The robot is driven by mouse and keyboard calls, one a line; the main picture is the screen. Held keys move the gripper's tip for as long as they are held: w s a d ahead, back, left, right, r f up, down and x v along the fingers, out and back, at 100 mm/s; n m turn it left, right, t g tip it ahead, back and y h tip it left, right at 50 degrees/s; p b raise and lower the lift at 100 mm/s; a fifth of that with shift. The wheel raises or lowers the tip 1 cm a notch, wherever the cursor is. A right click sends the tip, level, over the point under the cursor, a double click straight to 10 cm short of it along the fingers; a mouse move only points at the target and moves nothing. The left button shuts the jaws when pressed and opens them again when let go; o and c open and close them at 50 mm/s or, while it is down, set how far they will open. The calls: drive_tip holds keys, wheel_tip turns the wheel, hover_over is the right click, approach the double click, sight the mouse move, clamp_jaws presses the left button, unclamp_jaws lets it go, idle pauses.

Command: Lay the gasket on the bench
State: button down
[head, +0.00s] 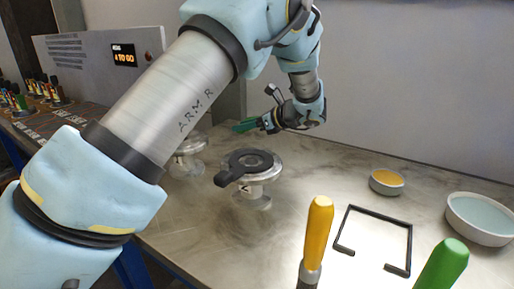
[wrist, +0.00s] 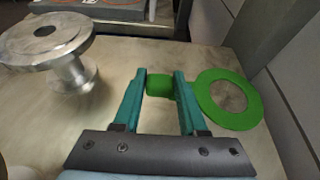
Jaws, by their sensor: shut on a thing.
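The gasket (wrist: 205,112) is a flat green ring with a tab. My gripper (wrist: 160,86) is shut on the tab, and the ring sticks out to the right of the fingers in the wrist view. Bench surface shows through the ring's hole. I cannot tell how high the gasket is above the bench (head: 310,190). In the head view my gripper (head: 248,126) is at the back of the bench near the wall; the gasket is hard to tell from the teal fingers there.
A silver vessel (wrist: 62,62) with a bare flange stands left of my gripper. A nearer vessel (head: 262,192) bears a black ring with a tab (head: 248,162). A yellow-filled bowl (head: 386,188), a larger bowl (head: 480,222), a black frame (head: 375,212) and two handled tools lie right.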

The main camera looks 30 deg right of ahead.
drive_tip(key=shift+f+p, duration=0.5)
drive_tip(key=shift+f, duration=2.75)
drive_tip(key=shift+f, duration=0.2)
drive_tip(key=shift+c, duration=2.3)
unclamp_jaws()
drive_tip(key=shift+r, duration=0.25)
drive_tip(key=b+v, duration=0.2)
drive_tip(key=v, duration=1)
